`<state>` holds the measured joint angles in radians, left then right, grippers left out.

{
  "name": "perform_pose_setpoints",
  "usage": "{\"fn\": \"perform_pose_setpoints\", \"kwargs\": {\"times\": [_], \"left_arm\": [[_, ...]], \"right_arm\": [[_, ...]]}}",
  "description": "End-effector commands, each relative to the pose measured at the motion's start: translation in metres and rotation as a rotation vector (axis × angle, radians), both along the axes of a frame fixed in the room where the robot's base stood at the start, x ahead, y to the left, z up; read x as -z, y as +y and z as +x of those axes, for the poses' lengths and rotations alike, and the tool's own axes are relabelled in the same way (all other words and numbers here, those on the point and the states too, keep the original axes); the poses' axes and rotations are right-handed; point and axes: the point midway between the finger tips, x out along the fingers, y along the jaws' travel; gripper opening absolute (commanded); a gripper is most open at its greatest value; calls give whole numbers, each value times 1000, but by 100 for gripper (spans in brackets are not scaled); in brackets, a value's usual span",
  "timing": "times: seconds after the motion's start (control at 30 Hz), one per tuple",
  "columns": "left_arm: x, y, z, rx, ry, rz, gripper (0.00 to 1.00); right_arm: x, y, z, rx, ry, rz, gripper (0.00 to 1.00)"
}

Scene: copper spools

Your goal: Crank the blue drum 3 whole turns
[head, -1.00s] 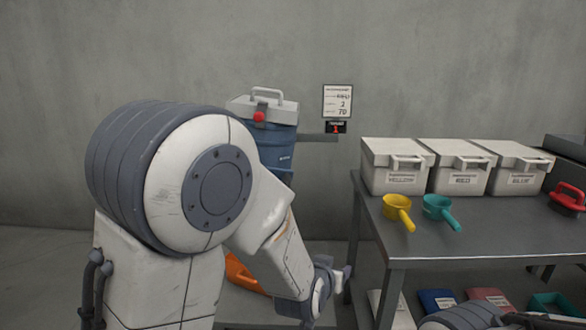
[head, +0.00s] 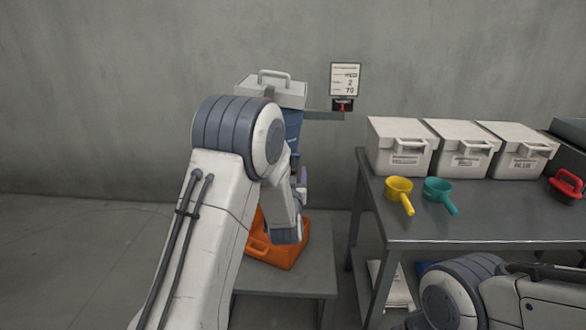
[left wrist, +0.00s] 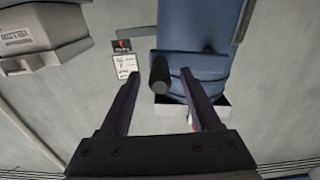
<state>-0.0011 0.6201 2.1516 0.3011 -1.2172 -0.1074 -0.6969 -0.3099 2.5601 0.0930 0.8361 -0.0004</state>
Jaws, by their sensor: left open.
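The blue drum (head: 293,125) stands by the wall with a pale lid (head: 272,92); my left arm hides most of it in the head view. In the left wrist view the drum (left wrist: 195,38) appears upside down. A dark round crank grip (left wrist: 160,74) points toward the camera in front of it. My left gripper (left wrist: 158,80) is open, with the grip showing between its fingertips; I cannot tell whether they touch it. In the head view this gripper (head: 302,185) is small and partly hidden behind my arm. My right gripper is out of view.
An orange container (head: 282,252) sits on a low stand (head: 285,284). A grey table (head: 480,228) at right holds white lidded boxes (head: 398,150), a yellow scoop (head: 399,188), a teal scoop (head: 438,190) and a red-handled item (head: 567,186). A sign (head: 345,79) is on the wall.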

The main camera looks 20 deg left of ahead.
Motion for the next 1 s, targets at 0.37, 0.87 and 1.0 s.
{"fn": "perform_pose_setpoints", "kwargs": {"times": [0.37, 0.87, 1.0], "left_arm": [[0, 6, 21, 1, 1, 0, 64], [0, 6, 21, 1, 1, 0, 0], [0, 6, 21, 1, 1, 0, 0]], "right_arm": [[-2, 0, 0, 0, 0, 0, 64], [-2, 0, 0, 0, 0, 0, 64], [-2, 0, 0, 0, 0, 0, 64]]}}
